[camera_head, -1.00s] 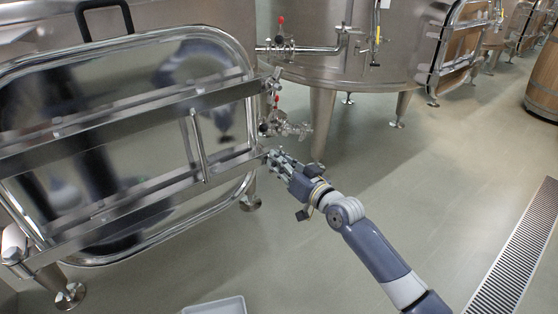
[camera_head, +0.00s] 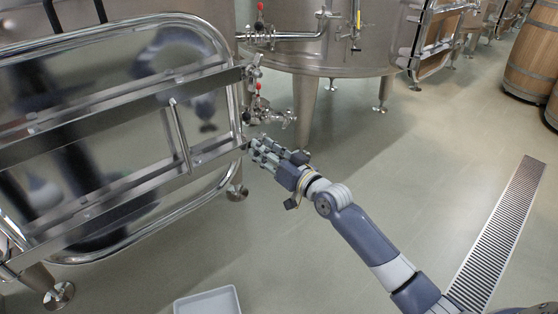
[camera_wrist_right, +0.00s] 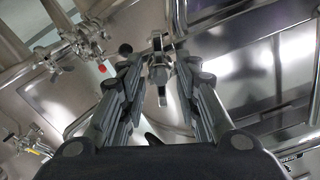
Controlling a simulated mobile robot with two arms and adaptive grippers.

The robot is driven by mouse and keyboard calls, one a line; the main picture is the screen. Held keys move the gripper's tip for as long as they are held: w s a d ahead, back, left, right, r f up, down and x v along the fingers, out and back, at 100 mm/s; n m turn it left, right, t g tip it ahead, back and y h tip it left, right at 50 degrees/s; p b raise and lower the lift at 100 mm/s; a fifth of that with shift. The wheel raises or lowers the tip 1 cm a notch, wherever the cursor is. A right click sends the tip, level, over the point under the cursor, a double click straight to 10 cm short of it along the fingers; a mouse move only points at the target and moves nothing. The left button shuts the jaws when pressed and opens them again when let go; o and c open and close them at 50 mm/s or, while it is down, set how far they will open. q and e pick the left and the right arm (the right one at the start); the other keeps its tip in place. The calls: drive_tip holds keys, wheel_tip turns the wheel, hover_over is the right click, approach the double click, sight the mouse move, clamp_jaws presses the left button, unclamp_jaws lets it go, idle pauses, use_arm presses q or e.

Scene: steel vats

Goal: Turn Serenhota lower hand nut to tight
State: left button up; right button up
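The steel vat's door (camera_head: 110,120) fills the left of the head view, with two crossbars. The lower crossbar (camera_head: 120,190) ends at the door's right edge, where my right gripper (camera_head: 254,148) is. In the right wrist view, a winged metal hand nut (camera_wrist_right: 160,72) stands ahead, at the gap between the fingertips. My right gripper (camera_wrist_right: 158,78) is open there, a finger on either side of the nut; I cannot tell whether they touch it. In the head view the nut is mostly hidden by the fingers. My left gripper is not in view.
A valve with a red knob (camera_head: 268,115) juts out just above my right gripper. Another red-handled valve (camera_head: 259,28) is higher up. A grey tray (camera_head: 208,302) lies on the floor, and a drain grate (camera_head: 500,235) runs at right. The floor between is clear.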

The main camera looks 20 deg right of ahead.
drive_tip(key=v, duration=1.1)
drive_tip(key=shift+s, duration=0.15)
